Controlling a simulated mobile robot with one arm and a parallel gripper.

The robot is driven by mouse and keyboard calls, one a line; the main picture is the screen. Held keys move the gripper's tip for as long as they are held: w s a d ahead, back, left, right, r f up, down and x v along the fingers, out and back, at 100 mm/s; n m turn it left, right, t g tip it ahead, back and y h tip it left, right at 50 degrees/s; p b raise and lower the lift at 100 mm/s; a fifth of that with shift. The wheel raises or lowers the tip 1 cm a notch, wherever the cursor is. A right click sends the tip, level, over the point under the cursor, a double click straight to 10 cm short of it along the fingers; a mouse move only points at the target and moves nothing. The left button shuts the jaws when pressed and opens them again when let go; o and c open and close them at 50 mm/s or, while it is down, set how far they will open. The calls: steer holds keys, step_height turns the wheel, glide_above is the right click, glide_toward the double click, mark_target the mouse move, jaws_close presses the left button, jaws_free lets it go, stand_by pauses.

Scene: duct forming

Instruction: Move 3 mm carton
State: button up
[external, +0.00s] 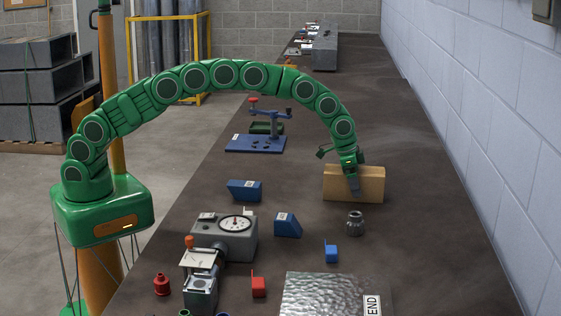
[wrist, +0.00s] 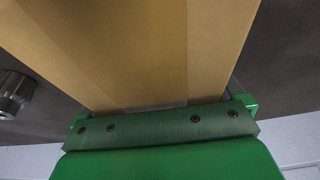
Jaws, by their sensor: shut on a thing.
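The carton (external: 370,185) is a plain tan box standing on the dark bench in the external view, toward the right wall. No thickness label can be read on it. My gripper (external: 354,186) comes down from above onto the carton and is shut on it near the middle of its length. One finger lies over the near face; the far finger is hidden behind the box. In the wrist view the carton (wrist: 130,50) fills the middle, close against the green gripper body. I cannot tell whether its underside touches the bench.
A dark grey knurled fitting (external: 355,223) stands just in front of the carton, and a small blue block (external: 331,253) is nearer. Blue angled blocks (external: 287,225), a dial gauge (external: 236,224) and a blue-based stand (external: 256,143) are to the left. The bench behind the carton is clear.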

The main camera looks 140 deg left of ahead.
mark_target(360, 202)
steer(key=shift+w+d, duration=1.3)
steer(key=o, duration=1.1)
steer(key=shift+c, duration=0.2)
steer(key=shift+r, duration=0.1)
steer(key=shift+v, duration=3.8)
